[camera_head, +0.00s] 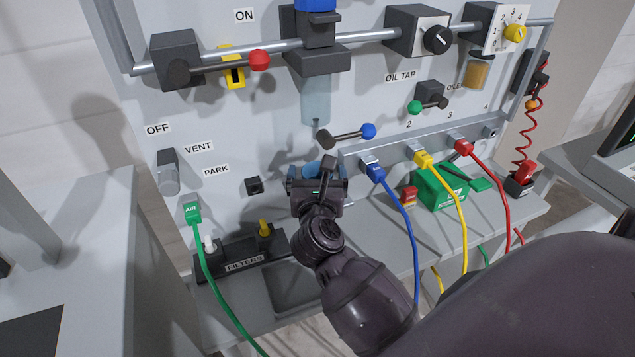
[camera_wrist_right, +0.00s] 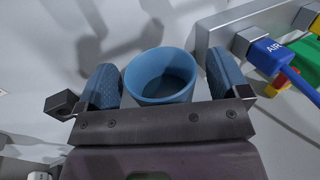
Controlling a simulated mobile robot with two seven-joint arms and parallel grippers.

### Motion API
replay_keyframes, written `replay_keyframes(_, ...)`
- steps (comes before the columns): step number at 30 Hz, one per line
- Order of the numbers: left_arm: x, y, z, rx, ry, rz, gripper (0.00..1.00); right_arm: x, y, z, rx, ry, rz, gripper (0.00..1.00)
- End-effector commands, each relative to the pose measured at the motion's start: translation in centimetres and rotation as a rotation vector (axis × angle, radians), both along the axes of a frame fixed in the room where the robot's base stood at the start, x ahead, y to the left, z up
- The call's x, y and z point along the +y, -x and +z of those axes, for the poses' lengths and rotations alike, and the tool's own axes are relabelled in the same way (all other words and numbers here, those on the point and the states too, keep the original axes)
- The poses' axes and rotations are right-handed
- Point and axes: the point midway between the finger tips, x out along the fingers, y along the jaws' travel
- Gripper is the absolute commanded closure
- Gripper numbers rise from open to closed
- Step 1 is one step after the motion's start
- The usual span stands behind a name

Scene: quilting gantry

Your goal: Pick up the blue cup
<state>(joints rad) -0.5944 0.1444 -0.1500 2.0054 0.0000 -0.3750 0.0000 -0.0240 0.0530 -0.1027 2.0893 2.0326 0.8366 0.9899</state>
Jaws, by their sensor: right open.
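The blue cup (camera_wrist_right: 160,80) stands between the two blue-padded fingers of my right gripper (camera_wrist_right: 165,88) in the right wrist view. Its open rim faces the camera, and its lower part is hidden behind the gripper body. A small gap shows between the cup and each finger, so the jaws are open around it. In the head view my right gripper (camera_head: 318,178) is low in front of the panel, and only a bit of the blue cup (camera_head: 312,170) shows behind it. My left gripper does not show.
A grey port rail (camera_head: 440,132) with blue (camera_head: 376,172), yellow (camera_head: 424,158) and red plugs is close on the right. A valve lever with a blue knob (camera_head: 368,131) is just above. A black FILTERS tray (camera_head: 245,257) stands at lower left. A green box (camera_head: 438,190) is at right.

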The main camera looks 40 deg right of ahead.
Motion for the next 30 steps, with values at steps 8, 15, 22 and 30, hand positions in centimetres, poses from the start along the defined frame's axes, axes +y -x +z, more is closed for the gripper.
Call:
replay_keyframes(8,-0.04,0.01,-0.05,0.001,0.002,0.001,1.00,-0.48,-0.61,-0.03,0.001,0.000,-0.001,0.06)
replay_keyframes(15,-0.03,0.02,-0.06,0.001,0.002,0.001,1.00,-0.46,-0.60,-0.03,0.001,-0.001,0.000,0.32)
replay_keyframes(22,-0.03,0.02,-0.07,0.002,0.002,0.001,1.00,-0.45,-0.59,-0.01,0.000,0.000,0.000,0.58)
replay_keyframes(30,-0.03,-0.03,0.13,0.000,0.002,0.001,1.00,-0.40,-0.38,0.50,-0.002,-0.002,0.000,0.59)
